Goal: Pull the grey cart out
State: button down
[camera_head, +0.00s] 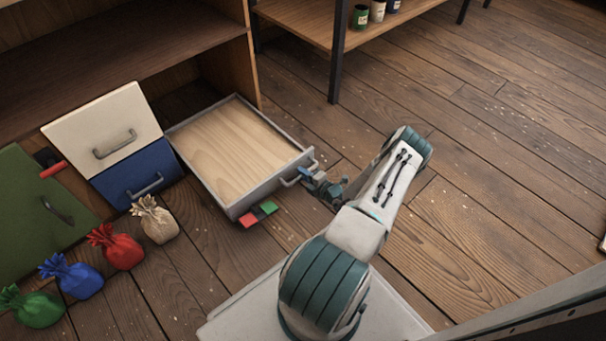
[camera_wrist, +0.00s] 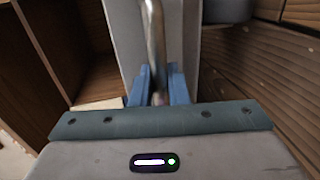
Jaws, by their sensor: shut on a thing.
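The grey cart (camera_head: 262,191) is a low, open box with a pale wooden floor. It sticks out from the wooden cabinet across the floor and looks empty. Its bar handle (camera_head: 289,182) is on the front face. My gripper (camera_head: 309,178) is at this handle, with the arm reaching in from the right. In the wrist view, the blue fingers of my gripper (camera_wrist: 159,86) are shut around the metal handle (camera_wrist: 155,40), with the cart's grey front (camera_wrist: 124,35) behind it.
Red and green blocks (camera_head: 259,214) lie by the cart's front corner. To the left are white (camera_head: 90,125), blue (camera_head: 125,180) and green (camera_head: 25,220) fronts with handles. Several tied bags (camera_head: 122,251) stand before them. A shelf post (camera_head: 337,60) rises behind. Floor to the right is clear.

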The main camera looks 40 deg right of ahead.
jog(key=shift+s+d, duration=0.15)
jog(key=c, duration=1.5)
grip_release()
jog(key=shift+p+v, duration=2.2)
jog(key=shift+v, duration=4.6)
